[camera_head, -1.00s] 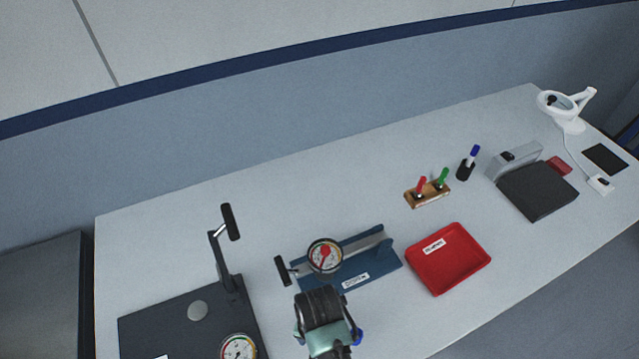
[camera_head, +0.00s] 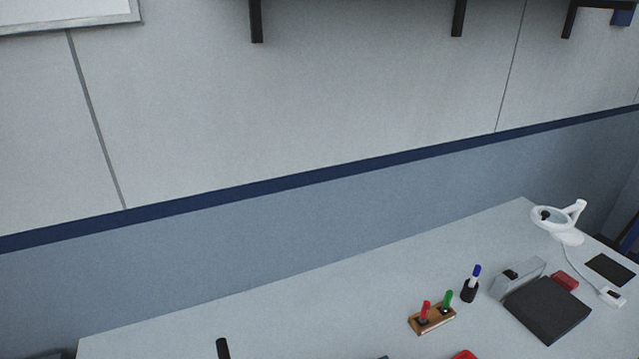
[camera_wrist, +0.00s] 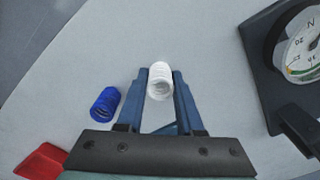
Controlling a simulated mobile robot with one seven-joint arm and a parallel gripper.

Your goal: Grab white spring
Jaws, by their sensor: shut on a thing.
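The white spring (camera_wrist: 159,82) is in the wrist view, between the fingertips of my gripper (camera_wrist: 159,88). The blue fingers are shut on its two sides. The spring is a short ribbed coil, seen nearly along its length. I cannot tell whether it touches the table. My gripper and the spring are not in the head view, which is tilted up to the wall.
A blue spring (camera_wrist: 105,104) lies left of my gripper. A red tray (camera_wrist: 40,162) is at lower left, a dial gauge (camera_wrist: 302,45) at upper right. The head view shows a wooden holder (camera_head: 432,319), a marker cup (camera_head: 469,290) and a magnifier lamp (camera_head: 558,220) on the table.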

